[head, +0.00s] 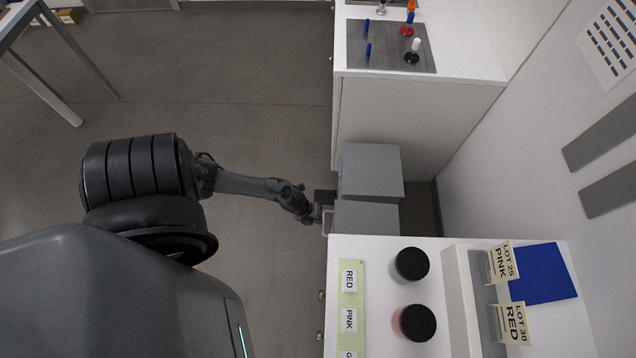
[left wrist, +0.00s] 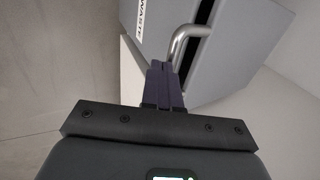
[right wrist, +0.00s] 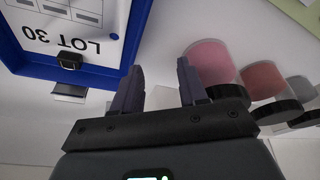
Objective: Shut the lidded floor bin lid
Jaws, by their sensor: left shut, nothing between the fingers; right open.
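The lidded floor bin shows in the left wrist view as a grey box (left wrist: 240,42) with a WASTE label, a curved metal handle (left wrist: 185,38) and a dark gap beside the handle. In the head view grey box shapes (head: 371,170) stand on the floor between two white counters, with the handle at the left side of the nearer one (head: 365,216). My left gripper (head: 318,212) is shut and empty, its fingertips (left wrist: 160,68) close beside the handle's end; I cannot tell whether they touch. My right gripper (right wrist: 155,80) is open and empty, seen only in its wrist view.
The near white counter (head: 385,255) holds black-lidded jars (head: 412,264) and label stands (head: 502,262). In the right wrist view pink jars (right wrist: 210,62) stand close to the right finger. The far counter (head: 450,65) closes off the other side. Open floor (head: 250,130) lies left.

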